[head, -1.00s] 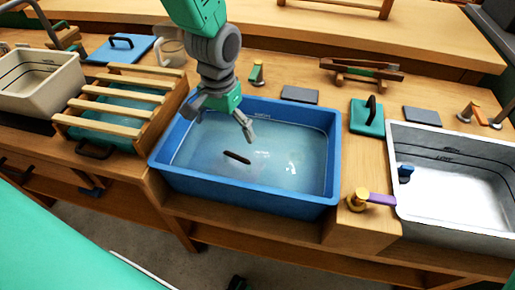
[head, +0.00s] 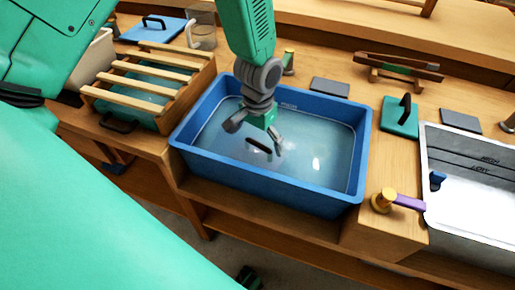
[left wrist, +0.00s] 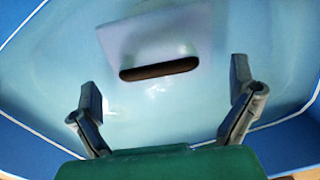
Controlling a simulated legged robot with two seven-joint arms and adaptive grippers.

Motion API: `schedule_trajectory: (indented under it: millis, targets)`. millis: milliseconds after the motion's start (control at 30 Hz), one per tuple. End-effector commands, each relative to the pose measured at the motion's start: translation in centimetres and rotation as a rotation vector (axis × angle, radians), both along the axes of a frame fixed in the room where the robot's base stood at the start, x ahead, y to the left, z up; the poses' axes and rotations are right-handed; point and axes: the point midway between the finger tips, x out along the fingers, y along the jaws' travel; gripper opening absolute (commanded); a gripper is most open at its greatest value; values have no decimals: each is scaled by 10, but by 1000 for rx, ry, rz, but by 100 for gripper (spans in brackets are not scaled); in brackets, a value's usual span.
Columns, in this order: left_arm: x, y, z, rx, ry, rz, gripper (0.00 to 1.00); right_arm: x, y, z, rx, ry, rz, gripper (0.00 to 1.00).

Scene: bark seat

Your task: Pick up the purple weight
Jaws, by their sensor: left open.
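A pale, lavender-tinted slab with a dark bar handle, likely the purple weight (left wrist: 190,35), lies in the water of the blue tub (head: 265,184). In the head view only its dark handle (head: 260,147) shows clearly. My left gripper (head: 256,137) is open and points down into the tub, over the handle. In the left wrist view, the fingers (left wrist: 164,85) stand apart on either side of the handle, which lies slightly beyond them. The gripper seems empty. My right gripper is not in view.
A gold tap with a purple lever (head: 408,202) stands right of the tub. A slatted wooden rack (head: 150,75) stands left. A teal block with a black handle (head: 400,118) sits behind right.

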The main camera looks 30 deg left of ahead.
Motion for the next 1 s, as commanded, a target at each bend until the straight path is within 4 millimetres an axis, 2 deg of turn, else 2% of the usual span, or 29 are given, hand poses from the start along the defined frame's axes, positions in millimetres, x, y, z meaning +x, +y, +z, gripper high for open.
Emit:
schedule_trajectory:
  millis: [33, 100, 367, 467, 500, 600, 867, 1000]
  targets:
    - [-1, -1, -12, 1, 3, -1, 100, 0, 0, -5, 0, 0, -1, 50]
    - [-1, 0, -21, 0, 3, 0, 100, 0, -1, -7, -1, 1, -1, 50]
    - [-1, 4, -25, -6, 0, 0, 100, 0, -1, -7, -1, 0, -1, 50]
    - [-1, 4, -25, -6, 0, 0, 68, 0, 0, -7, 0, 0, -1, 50]
    - [-1, 4, -25, -6, 0, 0, 54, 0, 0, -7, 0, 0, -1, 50]
    - [-1, 2, -25, -3, 1, 0, 25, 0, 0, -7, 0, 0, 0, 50]
    - [0, 1, -22, -3, 0, 0, 25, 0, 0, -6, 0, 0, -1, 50]
    - [0, 2, -5, -3, -1, 0, 25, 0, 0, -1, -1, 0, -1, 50]
